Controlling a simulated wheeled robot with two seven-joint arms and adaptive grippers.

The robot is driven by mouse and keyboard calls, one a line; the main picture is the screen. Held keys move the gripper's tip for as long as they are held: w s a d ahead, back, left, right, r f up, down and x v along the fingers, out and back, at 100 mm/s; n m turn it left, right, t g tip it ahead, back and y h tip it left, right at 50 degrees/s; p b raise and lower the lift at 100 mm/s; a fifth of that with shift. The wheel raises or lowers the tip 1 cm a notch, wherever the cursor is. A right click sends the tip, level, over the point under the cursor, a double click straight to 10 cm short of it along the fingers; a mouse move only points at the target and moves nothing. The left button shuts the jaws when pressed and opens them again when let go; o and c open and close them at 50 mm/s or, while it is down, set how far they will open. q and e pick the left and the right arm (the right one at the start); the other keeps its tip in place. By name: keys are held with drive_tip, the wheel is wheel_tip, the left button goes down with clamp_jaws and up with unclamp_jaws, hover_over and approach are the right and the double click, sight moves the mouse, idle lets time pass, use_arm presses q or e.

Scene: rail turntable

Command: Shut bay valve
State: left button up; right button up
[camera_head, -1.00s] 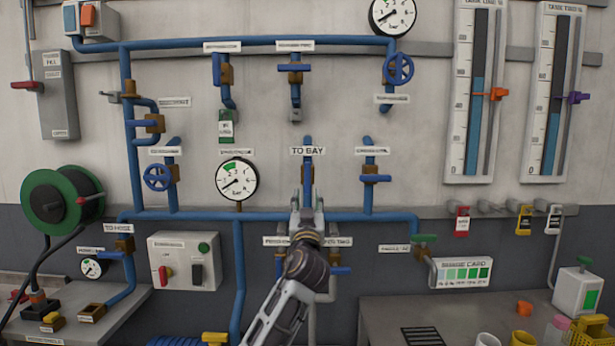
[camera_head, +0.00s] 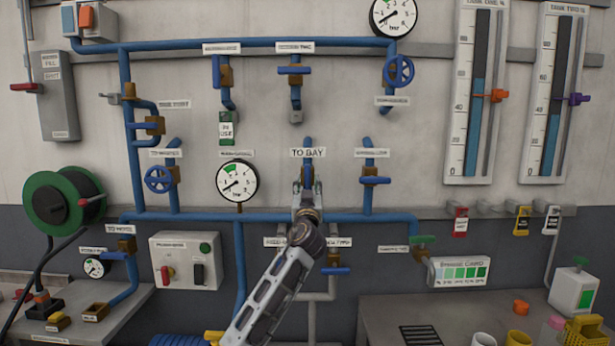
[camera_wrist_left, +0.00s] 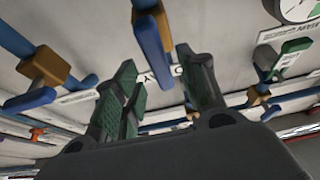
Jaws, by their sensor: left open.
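The bay valve sits under the "TO BAY" label (camera_head: 308,152) on the wall, on a short blue pipe (camera_head: 308,141). My left gripper (camera_head: 308,184) is raised in front of it and hides most of its body and handle in the head view. In the left wrist view, the gripper's green-padded fingers (camera_wrist_left: 160,88) are spread apart. A blue part with a brown body (camera_wrist_left: 150,42), apparently the bay valve, shows beyond and between the fingertips. I cannot tell whether they touch it. My right gripper is not in view.
A blue lever valve (camera_head: 374,181) stands just right of the gripper, and a pressure gauge (camera_head: 237,182) is to its left. A horizontal blue pipe (camera_head: 270,217) runs behind my arm. Another blue lever (camera_head: 336,271) is below right.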

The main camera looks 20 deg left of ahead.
sight(307, 180)
use_arm(q)
drive_tip(key=shift+p+x, duration=0.55)
drive_tip(key=shift+x, duration=1.65)
clamp_jaws()
